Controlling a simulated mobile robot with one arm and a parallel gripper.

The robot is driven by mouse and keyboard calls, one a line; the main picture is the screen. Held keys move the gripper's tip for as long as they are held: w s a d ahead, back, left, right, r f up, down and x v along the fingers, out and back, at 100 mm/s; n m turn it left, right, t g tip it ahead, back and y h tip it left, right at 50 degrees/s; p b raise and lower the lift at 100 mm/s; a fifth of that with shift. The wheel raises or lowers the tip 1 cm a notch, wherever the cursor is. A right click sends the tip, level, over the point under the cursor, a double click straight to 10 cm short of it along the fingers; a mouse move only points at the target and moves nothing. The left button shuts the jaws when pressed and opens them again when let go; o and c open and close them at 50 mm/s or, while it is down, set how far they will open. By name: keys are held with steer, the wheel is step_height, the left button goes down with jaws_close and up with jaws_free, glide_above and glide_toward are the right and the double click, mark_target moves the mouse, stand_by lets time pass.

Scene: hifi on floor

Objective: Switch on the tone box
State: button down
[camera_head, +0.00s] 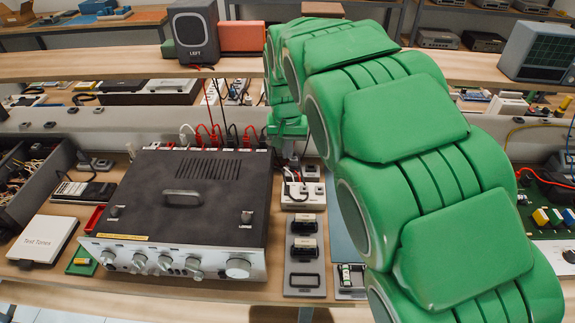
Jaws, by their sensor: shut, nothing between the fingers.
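A flat white box (45,240) labelled "Test Tones" lies at the left of the bench; it is the only thing whose label speaks of tones. No switch or lit lamp on it can be made out. A large dark amplifier (150,215) with a silver knob front stands to its right. My green arm arches from the lower right to the back and comes down behind the amplifier's right rear corner. My gripper (289,150) is there, small and dark, shut and empty, above a white power strip (303,193). Its fingertips are hard to make out.
A speaker marked LEFT (195,35) stands on the shelf (120,65) behind. Red, black and white cables (215,133) run behind the amplifier. A grey panel with black sockets (305,255) lies right of it. An oscilloscope (540,50) stands at the upper right.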

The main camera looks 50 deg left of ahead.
mark_target(288, 191)
steer(key=f, duration=0.9)
steer(key=w+a+f, duration=0.1)
steer(key=f, duration=0.3)
steer(key=shift+w+a+f, duration=0.1)
steer(key=shift+f, duration=0.2)
steer(key=shift+f, duration=0.1)
steer(key=shift+w+f+g+h, duration=0.1)
steer(key=shift+f+g+h, duration=0.2)
steer(key=shift+s+d+f, duration=0.1)
steer(key=shift+s+d, duration=0.2)
steer(key=shift+s, duration=0.05)
steer(key=shift+s+d, duration=0.35)
steer(key=shift+r, duration=0.2)
